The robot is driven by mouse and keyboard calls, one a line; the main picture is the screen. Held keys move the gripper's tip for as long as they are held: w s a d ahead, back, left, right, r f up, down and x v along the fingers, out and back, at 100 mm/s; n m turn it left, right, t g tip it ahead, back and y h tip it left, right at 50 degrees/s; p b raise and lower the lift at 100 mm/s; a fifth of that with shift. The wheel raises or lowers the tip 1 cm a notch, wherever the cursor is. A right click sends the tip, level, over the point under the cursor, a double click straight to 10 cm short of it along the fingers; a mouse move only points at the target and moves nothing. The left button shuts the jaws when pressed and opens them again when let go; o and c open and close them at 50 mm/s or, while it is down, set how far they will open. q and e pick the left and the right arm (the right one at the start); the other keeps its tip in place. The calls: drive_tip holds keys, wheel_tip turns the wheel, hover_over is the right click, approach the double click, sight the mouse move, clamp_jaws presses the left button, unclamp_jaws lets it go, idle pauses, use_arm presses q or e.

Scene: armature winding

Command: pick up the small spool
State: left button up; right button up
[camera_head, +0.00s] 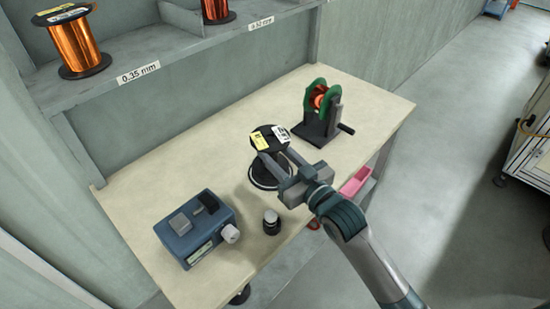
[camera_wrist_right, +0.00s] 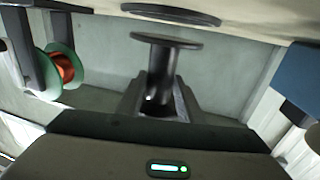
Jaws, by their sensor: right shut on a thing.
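The small spool (camera_head: 268,138) is dark, with yellow and white labels on its top flange. My right gripper (camera_head: 281,165) reaches in from the lower right and is shut on it. The right wrist view looks upside down, with the table at the top. There the dark core of the spool (camera_wrist_right: 161,68) sits between the two fingers (camera_wrist_right: 158,103), and a wide flange shows beyond them. A gap shows between this flange and a round black disc (camera_wrist_right: 170,14) at the table. In the head view the disc (camera_head: 266,181) is partly hidden. My left gripper is out of view.
A hand-cranked winder (camera_head: 320,110) with green flanges stands behind right. A blue-grey box (camera_head: 196,229) with a knob is at front left, and a small dark jar (camera_head: 271,222) stands near the gripper. A shelf (camera_head: 150,60) holds copper spools (camera_head: 76,42). A pink bin (camera_head: 356,180) is beyond the table edge.

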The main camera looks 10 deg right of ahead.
drive_tip(key=shift+r, duration=0.95)
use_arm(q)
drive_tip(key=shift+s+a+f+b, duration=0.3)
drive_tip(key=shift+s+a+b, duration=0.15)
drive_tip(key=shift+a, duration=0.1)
use_arm(e)
drive_tip(key=s+d+r, duration=0.2)
drive_tip(key=d+r, duration=0.5)
drive_tip(key=d, duration=0.4)
drive_tip(key=shift+s+d, duration=0.15)
drive_tip(key=shift+s, duration=0.15)
